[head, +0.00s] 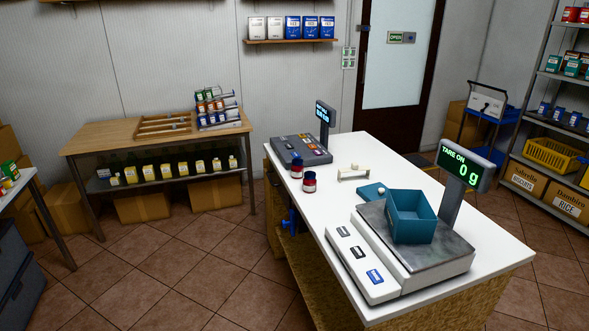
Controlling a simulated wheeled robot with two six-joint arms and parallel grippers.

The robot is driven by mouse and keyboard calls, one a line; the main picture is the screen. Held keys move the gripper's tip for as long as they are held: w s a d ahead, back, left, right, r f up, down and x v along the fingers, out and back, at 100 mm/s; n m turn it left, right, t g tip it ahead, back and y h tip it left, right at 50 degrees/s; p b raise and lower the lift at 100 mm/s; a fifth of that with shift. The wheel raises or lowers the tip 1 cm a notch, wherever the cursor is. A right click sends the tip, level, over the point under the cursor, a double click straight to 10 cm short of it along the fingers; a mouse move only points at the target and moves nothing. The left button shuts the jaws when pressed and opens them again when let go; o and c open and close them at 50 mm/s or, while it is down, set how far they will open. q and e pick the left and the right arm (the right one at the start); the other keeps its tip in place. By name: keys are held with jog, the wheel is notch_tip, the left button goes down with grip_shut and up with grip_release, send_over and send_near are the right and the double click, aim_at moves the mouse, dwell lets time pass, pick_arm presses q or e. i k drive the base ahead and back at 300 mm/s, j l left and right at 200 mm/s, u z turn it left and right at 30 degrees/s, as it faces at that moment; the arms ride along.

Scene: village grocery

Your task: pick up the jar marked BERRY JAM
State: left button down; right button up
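Two small jars stand upright on the white counter (345,210) near its left edge, beside the cash register. One jar (309,183) is nearer, with a dark red body, a pale band and a dark blue top. The other jar (297,168) is just behind it to the left and looks similar, with a blue upper part. Their lettering is too small to read, so I cannot tell which is marked BERRY JAM. Neither of my grippers is in view.
A scale (440,262) reading 0 g holds a teal bin (411,217) on the counter's right part. A cash register (301,151) stands at the far end. A low rack (352,174) is right of the jars. Floor (180,265) left of the counter is clear.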

aim_at(297, 167)
jog(key=i+j, duration=0.85)
